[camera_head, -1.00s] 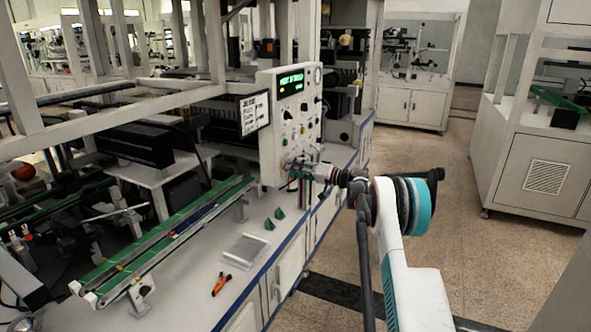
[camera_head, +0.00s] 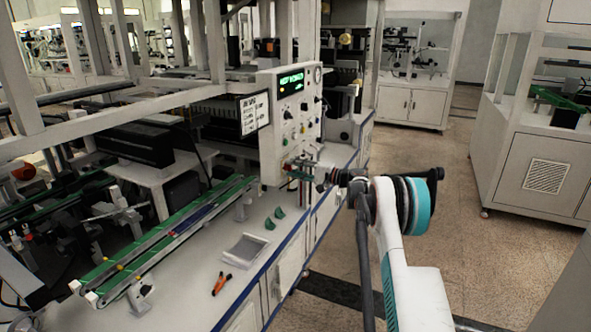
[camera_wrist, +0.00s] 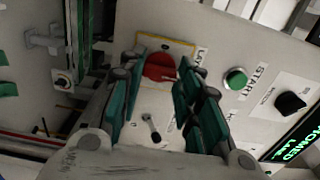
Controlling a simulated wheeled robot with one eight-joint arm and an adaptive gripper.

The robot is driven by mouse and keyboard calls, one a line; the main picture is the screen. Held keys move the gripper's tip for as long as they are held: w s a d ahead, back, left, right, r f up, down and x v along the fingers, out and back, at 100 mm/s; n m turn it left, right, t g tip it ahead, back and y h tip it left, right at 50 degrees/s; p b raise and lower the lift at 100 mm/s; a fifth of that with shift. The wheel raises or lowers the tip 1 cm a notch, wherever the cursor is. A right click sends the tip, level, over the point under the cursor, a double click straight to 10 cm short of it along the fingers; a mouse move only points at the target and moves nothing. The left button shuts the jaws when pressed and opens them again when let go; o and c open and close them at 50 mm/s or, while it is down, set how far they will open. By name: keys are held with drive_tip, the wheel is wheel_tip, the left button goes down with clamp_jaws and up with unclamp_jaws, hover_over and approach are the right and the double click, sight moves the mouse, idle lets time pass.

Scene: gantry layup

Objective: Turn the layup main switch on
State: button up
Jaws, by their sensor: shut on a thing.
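The main switch is a red rotary knob (camera_wrist: 158,67) on a yellow-edged plate with a partly hidden label beside it. It sits on the light grey control panel (camera_head: 268,130). In the wrist view my gripper (camera_wrist: 160,72) has its teal-padded fingers on both sides of the red knob, shut on it.
A green START button (camera_wrist: 236,78), a black knob (camera_wrist: 290,103) and a small lever (camera_wrist: 152,129) are close by on the panel. A lit green display (camera_head: 291,79) is at its top. Orange-handled pliers (camera_head: 221,284) and a tray (camera_head: 243,249) lie on the bench.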

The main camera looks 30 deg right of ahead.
drive_tip(key=shift+d, duration=0.1)
idle(0.4)
drive_tip(key=o, duration=1)
drive_tip(key=shift+o, duration=0.2)
drive_tip(key=v, duration=1.2)
